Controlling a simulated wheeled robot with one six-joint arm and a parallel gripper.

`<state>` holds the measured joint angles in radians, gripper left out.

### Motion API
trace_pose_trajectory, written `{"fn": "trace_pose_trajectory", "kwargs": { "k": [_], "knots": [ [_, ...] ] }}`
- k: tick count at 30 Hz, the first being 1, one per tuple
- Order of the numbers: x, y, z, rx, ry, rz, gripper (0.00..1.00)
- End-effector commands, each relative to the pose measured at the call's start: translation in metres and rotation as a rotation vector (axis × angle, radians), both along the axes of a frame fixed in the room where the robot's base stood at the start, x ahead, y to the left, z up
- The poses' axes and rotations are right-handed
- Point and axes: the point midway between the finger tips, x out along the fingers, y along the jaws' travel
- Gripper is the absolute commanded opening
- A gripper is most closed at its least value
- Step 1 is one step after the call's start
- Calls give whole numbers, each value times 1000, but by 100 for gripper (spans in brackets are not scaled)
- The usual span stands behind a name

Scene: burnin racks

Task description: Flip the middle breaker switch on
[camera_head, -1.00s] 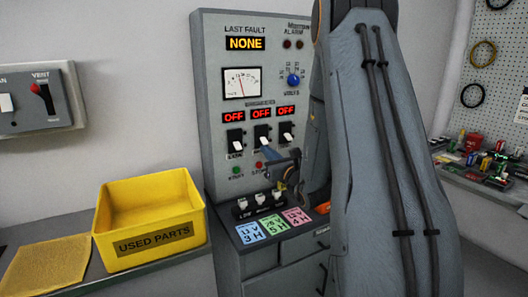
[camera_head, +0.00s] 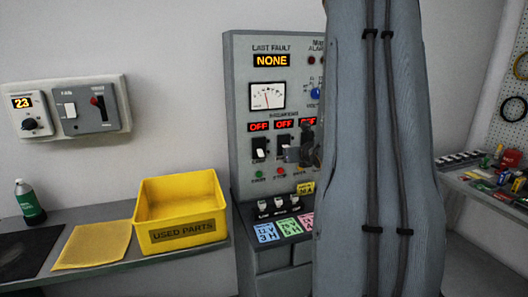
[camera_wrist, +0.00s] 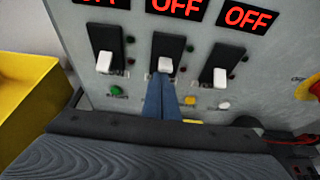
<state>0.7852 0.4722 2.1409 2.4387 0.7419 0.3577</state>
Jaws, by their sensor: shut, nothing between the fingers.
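The middle breaker switch (camera_wrist: 166,64) is a white toggle on a black plate, pointing down, in the wrist view. Its red display (camera_wrist: 175,7) reads OFF, and so does the middle display in the head view (camera_head: 284,124). My gripper (camera_wrist: 164,76) is shut and empty. Its blue-grey fingertips are just below the middle toggle and overlap its plate; I cannot tell whether they touch it. My arm partly hides the right breaker.
The left breaker (camera_wrist: 104,61) and right breaker (camera_wrist: 219,76) stand close on either side, toggles down. Green (camera_wrist: 115,91) and yellow (camera_wrist: 190,101) buttons sit below. A red knob (camera_wrist: 314,86) is at the right. A yellow used-parts bin (camera_head: 182,235) stands left of the panel.

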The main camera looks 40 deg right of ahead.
Motion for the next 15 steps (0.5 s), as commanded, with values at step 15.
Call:
{"fn": "trace_pose_trajectory", "kwargs": {
  "k": [15],
  "knots": [
    [-3, -3, 7, 6, 16, -6, 0]
  ]
}}
